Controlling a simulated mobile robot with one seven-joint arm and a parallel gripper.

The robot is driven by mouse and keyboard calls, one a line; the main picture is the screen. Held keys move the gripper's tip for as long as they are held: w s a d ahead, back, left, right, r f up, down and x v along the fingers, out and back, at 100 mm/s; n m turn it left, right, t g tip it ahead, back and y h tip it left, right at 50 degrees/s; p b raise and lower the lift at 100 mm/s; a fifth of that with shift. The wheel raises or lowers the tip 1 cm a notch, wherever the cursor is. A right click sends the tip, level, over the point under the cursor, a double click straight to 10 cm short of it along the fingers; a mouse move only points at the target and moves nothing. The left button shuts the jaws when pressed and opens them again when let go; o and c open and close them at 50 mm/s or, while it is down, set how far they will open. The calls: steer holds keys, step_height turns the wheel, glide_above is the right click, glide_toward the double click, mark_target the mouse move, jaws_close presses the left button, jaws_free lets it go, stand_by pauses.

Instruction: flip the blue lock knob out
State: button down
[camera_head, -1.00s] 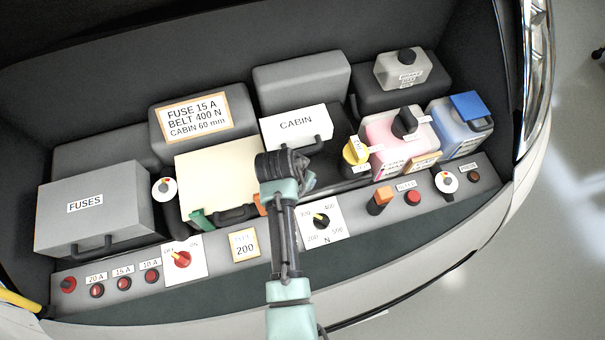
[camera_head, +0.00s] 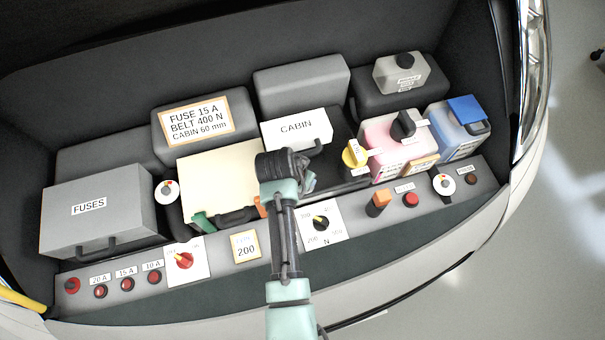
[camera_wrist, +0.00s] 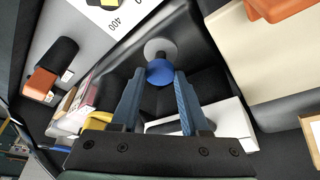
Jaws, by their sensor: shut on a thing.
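The blue lock knob (camera_wrist: 160,72) is a round blue disc in front of a grey round base (camera_wrist: 159,48) in the wrist view. My gripper (camera_wrist: 160,77) has its two blue-grey fingers on either side of the knob, tips at its edges, shut on it. In the head view my arm's dark wrist covers that spot beside the CABIN box (camera_head: 297,128), so the knob and my fingertips are hidden there.
The cream panel (camera_head: 222,178) is left of my wrist. The front ledge carries a red switch (camera_head: 182,261) and the N dial (camera_head: 321,222). The yellow cap (camera_head: 354,156), pink bottle (camera_head: 388,143) and blue bottle (camera_head: 455,135) stand right.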

steer(key=shift+w+r, duration=0.1)
steer(key=shift+w, duration=0.05)
steer(key=shift+c, duration=1.9)
jaws_free()
steer(key=shift+r, duration=0.1)
steer(key=b+v, duration=0.1)
steer(key=v, duration=1.2)
steer(key=shift+b, duration=0.4)
